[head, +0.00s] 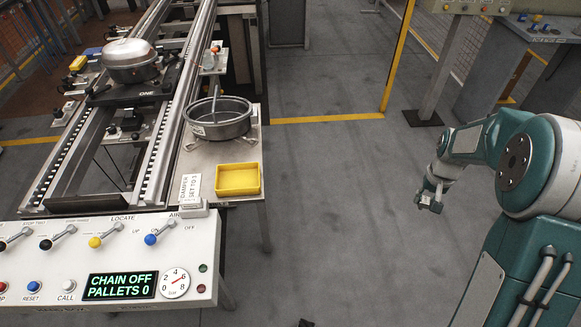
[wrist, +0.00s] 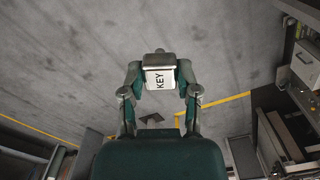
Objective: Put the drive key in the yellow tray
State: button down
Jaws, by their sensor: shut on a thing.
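The drive key (wrist: 160,79) is a small pale block labelled KEY, held between the fingers of my gripper (wrist: 159,90) in the wrist view. In the head view my gripper (head: 431,196) hangs over open floor, well to the right of the side table, with the key showing only as a small pale and dark shape. The yellow tray (head: 238,191) is empty and sits on the metal side table, in front of a round grey pan. My gripper is apart from the tray.
The round pan (head: 219,124) stands behind the tray, and a DAMPER sign (head: 190,188) stands to its left. The control panel (head: 110,262) with levers is in front. A compressor (head: 130,62) rests on the conveyor. Clear floor (head: 330,200) lies between table and arm.

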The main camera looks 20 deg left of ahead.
aim_at(238, 183)
jog(key=i+u, duration=0.2)
jog(key=u, duration=0.25)
jog(key=i+l+u, duration=0.1)
jog(key=i+u, duration=0.15)
jog(key=u, duration=0.2)
jog(key=i+l+u, duration=0.15)
jog(key=u, duration=0.3)
